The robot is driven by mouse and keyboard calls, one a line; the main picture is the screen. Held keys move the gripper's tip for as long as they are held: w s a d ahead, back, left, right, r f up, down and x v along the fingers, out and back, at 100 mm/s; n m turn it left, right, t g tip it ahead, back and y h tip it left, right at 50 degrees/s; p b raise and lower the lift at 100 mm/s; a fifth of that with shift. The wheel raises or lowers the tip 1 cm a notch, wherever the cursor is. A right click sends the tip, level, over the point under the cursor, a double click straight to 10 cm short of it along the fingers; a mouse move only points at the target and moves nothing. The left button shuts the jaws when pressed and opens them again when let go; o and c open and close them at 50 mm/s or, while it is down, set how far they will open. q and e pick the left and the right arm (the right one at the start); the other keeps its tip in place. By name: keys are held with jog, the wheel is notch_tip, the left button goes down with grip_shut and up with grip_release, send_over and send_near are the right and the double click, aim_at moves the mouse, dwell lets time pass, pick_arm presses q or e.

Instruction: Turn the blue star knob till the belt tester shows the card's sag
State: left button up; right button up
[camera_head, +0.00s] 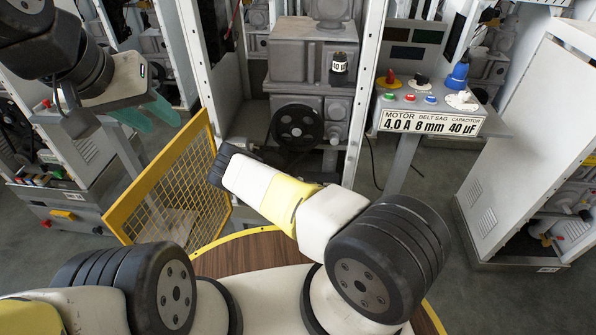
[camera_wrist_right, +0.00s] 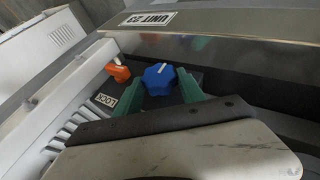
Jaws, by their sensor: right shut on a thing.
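The blue star knob (camera_wrist_right: 159,77) shows in the right wrist view, with a white line on its top. My right gripper (camera_wrist_right: 165,97) has its green fingers on either side of the knob and is shut on it. In the head view the right arm reaches towards the cabinet, and its fingers are hidden. My left gripper (camera_head: 147,115) is at the upper left of the head view, its teal fingers apart and empty. The card (camera_head: 435,123) on the shelf front reads motor 4.0 A, belt sag 8 mm, capacitor 40 µF. I cannot make out the belt tester or its reading.
An orange knob (camera_wrist_right: 118,72) and a LOCK label (camera_wrist_right: 105,100) sit beside the blue knob, below a UNIT 23 plate (camera_wrist_right: 148,18). A yellow mesh guard (camera_head: 165,190) stands left of the right arm.

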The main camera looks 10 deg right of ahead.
jog(key=shift+h, duration=0.3)
jog(key=o, duration=1.4)
jog(key=shift+c, duration=0.2)
jog(key=v, duration=0.7)
jog(key=shift+a+r, duration=0.25)
jog(key=shift+r, duration=0.05)
